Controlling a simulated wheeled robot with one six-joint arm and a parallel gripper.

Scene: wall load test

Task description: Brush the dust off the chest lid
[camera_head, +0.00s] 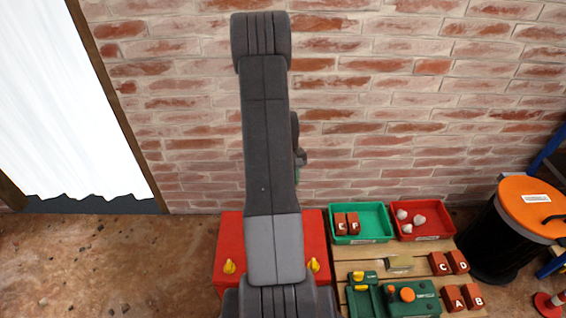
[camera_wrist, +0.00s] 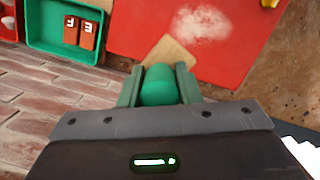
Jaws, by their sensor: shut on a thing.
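A red chest (camera_head: 230,240) with yellow latches stands on the floor by the brick wall, partly hidden by my arm. Its red lid (camera_wrist: 135,25) shows in the wrist view, with a pale dust patch (camera_wrist: 202,25) on it. My gripper (camera_wrist: 158,84) is shut on a brush (camera_wrist: 159,87). I see its rounded green handle between the fingers and a tan part beyond them, towards the lid and just short of the dust patch in the picture. I cannot tell whether the brush touches the lid. In the head view my arm hides most of the gripper and brush.
Right of the chest are a green bin (camera_head: 375,225) with lettered red blocks, a red bin (camera_head: 432,232) with pale lumps, and a wooden pallet (camera_head: 425,280) with blocks and green tools. A black drum (camera_head: 490,245) with an orange lid stands further right. Floor at left is clear.

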